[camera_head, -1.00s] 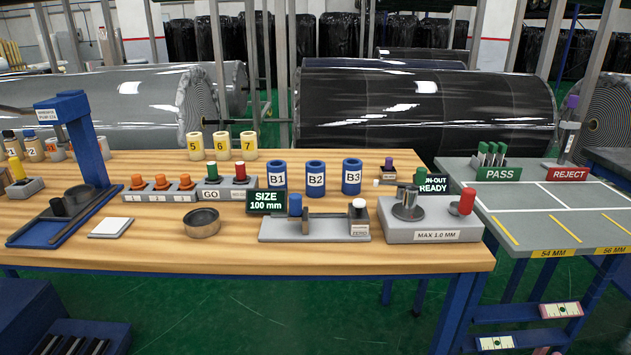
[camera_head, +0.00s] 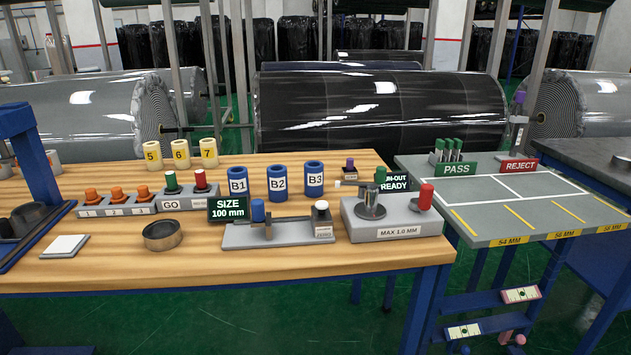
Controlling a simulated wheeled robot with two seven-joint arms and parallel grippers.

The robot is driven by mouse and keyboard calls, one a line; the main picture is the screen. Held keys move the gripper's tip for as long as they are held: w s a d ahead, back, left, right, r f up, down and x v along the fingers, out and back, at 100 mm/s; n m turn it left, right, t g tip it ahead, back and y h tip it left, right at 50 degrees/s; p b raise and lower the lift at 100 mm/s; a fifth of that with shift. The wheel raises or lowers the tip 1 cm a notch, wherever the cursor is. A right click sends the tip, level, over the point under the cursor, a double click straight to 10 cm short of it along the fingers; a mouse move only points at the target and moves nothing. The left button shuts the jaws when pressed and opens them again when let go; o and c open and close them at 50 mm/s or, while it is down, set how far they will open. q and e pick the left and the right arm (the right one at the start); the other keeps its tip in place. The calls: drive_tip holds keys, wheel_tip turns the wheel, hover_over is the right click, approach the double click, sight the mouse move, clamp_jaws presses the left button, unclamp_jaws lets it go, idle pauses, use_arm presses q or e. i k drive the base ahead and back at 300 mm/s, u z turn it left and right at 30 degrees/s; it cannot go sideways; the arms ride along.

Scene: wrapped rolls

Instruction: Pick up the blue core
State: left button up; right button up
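Three blue hollow cores stand upright in a row near the back of the wooden table (camera_head: 300,259). They are labelled B1 (camera_head: 238,186), B2 (camera_head: 278,184) and B3 (camera_head: 313,180), left to right. Each has a white label on its front and an open top. They stand apart from one another, and nothing holds them. Neither of my grippers shows in this view.
Yellow cores 5 (camera_head: 152,156), 6 (camera_head: 181,155) and 7 (camera_head: 209,153) stand left of the blue ones. In front are a SIZE display (camera_head: 228,209), a grey gauge (camera_head: 276,235) and a MAX 1.0 MM device (camera_head: 398,225). A PASS/REJECT table (camera_head: 478,213) stands right.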

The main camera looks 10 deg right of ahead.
sight(314, 171)
drive_tip(key=z, duration=0.4)
drive_tip(key=i, duration=0.9)
drive_tip(key=u, duration=0.1)
